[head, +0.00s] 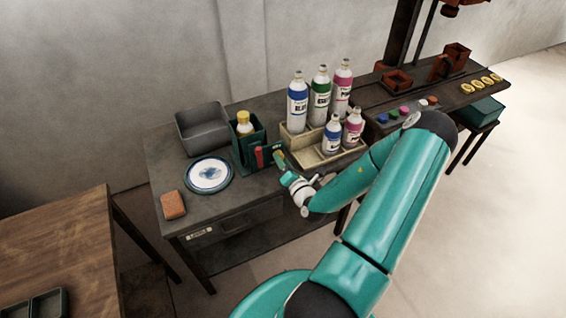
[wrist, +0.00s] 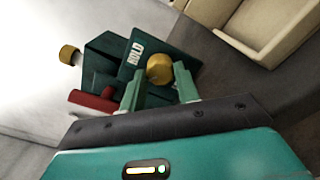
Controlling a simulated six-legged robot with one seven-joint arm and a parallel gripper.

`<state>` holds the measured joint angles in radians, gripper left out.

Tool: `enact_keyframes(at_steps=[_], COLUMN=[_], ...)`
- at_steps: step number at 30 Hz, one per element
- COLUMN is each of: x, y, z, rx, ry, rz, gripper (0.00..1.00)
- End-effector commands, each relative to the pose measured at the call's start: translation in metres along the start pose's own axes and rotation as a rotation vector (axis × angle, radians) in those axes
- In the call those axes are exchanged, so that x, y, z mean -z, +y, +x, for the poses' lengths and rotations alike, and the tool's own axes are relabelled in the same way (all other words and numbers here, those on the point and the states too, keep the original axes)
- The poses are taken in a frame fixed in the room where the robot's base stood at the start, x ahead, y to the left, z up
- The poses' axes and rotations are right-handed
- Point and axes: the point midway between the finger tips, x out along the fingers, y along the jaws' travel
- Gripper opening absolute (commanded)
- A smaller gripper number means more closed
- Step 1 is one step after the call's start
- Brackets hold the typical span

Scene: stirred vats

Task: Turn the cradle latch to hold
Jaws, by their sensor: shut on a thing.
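The dark green cradle (head: 239,150) stands on the grey workbench and holds a white bottle with a yellow cap (head: 244,123). In the wrist view the cradle (wrist: 105,50) has a plate marked HOLD (wrist: 136,52). A round brass latch knob (wrist: 160,68) sits beside that word. My gripper (wrist: 158,88) is at the knob, its two green fingers shut on it. In the head view my gripper (head: 281,164) is at the cradle's right side. A red part (wrist: 92,100) lies left of my fingers. The latch's pivot is hidden, so its exact setting cannot be told.
Right of the cradle, a cream stepped rack (head: 297,155) holds several labelled bottles. The bench front between sponge and gripper is fairly clear.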

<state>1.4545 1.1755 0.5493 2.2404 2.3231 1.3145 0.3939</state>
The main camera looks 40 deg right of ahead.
Motion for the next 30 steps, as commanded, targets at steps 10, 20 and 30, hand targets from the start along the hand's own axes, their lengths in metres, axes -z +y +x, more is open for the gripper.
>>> enact_keyframes(at_steps=[10,20,30], x=[0.0,0.0,0.0], y=[0.0,-0.001,-0.001], z=[0.0,-0.02,-0.094], rx=[0.0,0.002,0.004], ry=[0.0,0.0,0.0], rz=[-0.001,0.0,0.0], gripper=[0.53,0.53,0.53])
